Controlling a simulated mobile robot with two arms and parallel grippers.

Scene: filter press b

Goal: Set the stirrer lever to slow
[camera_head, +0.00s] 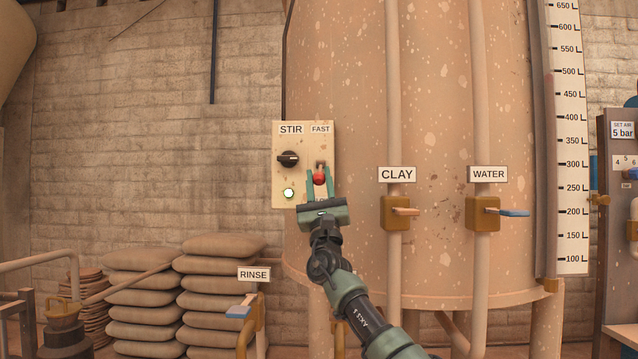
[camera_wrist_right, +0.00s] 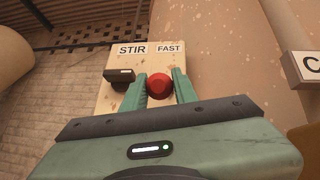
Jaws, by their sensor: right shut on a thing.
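The stirrer lever has a red ball knob (camera_head: 319,177) on the cream STIR panel (camera_head: 283,168), below the FAST label (camera_head: 320,129). The knob also shows in the right wrist view (camera_wrist_right: 159,86). My right gripper (camera_head: 319,174) reaches up to the panel, and its green fingers are shut on the red knob, one on each side. In the right wrist view my right gripper (camera_wrist_right: 160,84) has the knob between its fingertips. My left gripper is not in view.
CLAY (camera_head: 404,211) and WATER (camera_head: 512,213) valve handles are to the right on the tank. Stacked sacks (camera_head: 222,275) and the RINSE valve (camera_head: 240,312) are below left.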

